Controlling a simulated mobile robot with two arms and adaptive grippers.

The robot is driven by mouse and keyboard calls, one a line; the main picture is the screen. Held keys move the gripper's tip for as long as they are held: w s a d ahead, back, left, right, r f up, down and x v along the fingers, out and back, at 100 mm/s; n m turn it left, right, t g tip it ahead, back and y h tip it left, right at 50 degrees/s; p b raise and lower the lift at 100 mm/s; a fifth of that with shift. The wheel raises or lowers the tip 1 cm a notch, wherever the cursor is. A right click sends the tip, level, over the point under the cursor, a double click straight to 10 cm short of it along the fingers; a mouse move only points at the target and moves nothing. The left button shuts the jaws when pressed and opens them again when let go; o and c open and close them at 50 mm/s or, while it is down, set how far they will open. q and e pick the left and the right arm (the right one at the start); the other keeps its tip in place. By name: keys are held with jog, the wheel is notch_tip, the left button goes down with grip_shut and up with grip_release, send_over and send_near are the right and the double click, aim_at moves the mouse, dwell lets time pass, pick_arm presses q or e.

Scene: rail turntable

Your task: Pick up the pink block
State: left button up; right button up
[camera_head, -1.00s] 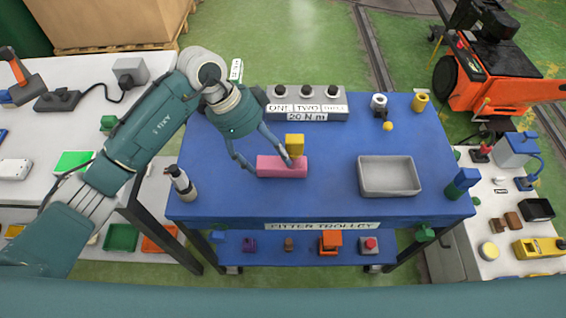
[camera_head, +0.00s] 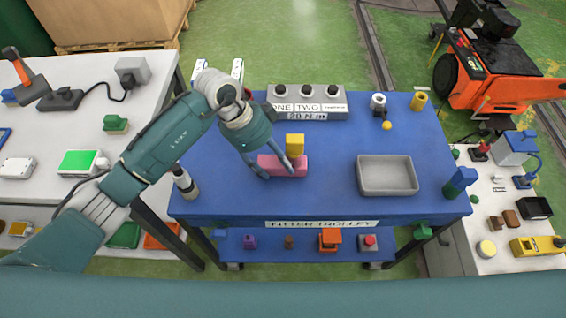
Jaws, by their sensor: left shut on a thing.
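The pink block (camera_head: 283,170) lies on the blue top of the fitter trolley (camera_head: 320,200), left of the grey tray. The pink block looks level and at the table surface. My right gripper is not in view.
An empty grey tray (camera_head: 388,191) stands to the right. A grey box with knobs (camera_head: 307,110) stands at the back. The front middle is clear.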

pick_arm(q)
jog(key=shift+r, duration=0.1)
notch_tip(320, 180, up, 20)
jog(key=b, duration=0.3)
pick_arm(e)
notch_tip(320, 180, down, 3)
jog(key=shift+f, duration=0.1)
pick_arm(q)
jog(key=b, duration=0.8)
send_over(275, 165)
jog(key=shift+f, duration=7.4)
jog(key=shift+f+b, duration=0.55)
jog(key=shift+f, duration=0.1)
jog(key=shift+a+f+b, duration=0.1)
jog(key=shift+f+b, duration=0.25)
jog(key=shift+f, duration=0.3)
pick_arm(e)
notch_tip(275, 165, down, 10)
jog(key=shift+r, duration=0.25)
pick_arm(q)
jog(key=shift+f+b, duration=0.4)
jog(key=shift+f, duration=0.4)
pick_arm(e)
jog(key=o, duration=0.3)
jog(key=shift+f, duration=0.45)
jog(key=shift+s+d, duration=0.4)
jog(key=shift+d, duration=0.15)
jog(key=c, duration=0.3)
